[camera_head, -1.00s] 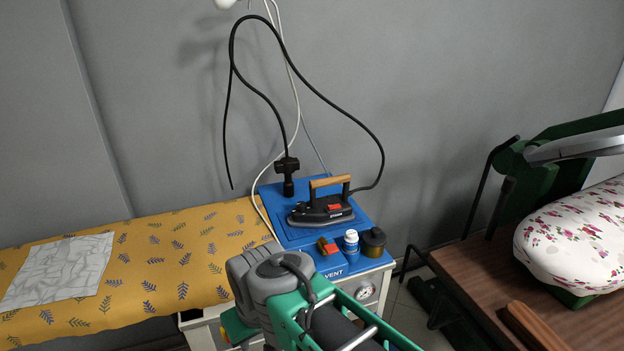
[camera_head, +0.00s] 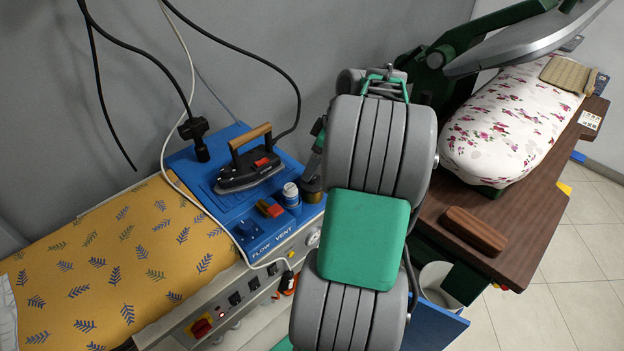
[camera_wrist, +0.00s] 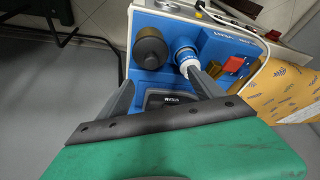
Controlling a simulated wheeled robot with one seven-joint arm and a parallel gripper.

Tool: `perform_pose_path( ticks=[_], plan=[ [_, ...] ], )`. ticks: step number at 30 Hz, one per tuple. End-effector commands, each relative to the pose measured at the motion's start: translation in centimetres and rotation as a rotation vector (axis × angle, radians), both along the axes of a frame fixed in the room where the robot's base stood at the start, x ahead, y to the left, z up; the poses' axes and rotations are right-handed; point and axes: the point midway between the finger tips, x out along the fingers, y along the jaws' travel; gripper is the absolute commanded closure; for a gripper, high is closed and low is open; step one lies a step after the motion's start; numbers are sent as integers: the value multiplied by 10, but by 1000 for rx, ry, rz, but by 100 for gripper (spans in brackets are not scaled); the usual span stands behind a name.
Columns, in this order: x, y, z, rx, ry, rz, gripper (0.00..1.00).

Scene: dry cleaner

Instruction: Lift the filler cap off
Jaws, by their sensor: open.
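The filler cap looks like a round dark cap (camera_wrist: 150,46) on the blue unit in the wrist view. In the head view the same dark, brassy cap (camera_head: 311,191) shows at the unit's right edge, partly covered by my arm. My gripper (camera_wrist: 158,76) is open, its two grey fingers spread on the near side of the cap. Nothing is seen held between them. The right finger overlaps the white bottle in the picture; I cannot tell whether they touch. In the head view my gripper is mostly hidden behind my arm.
A white bottle (camera_head: 291,194) stands beside the cap, with a red switch (camera_head: 270,208) nearby. A steam iron (camera_head: 247,165) rests on the blue unit (camera_head: 205,205), with a black cable above. A yellow patterned ironing board (camera_head: 120,260) lies left, a floral pressing board (camera_head: 505,125) right.

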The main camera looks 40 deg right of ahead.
Motion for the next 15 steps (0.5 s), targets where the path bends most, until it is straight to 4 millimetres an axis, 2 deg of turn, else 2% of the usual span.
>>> perform_pose_path(
  ticks=[1, 3, 10, 15],
  plan=[
    [-4, -11, -2, 0, -8, 11, 23],
    [-3, -15, -9, -1, -14, 24, 23],
    [6, -9, -39, -1, -13, 26, 23],
    [15, -7, -68, -1, -13, 28, 23]
  ],
)
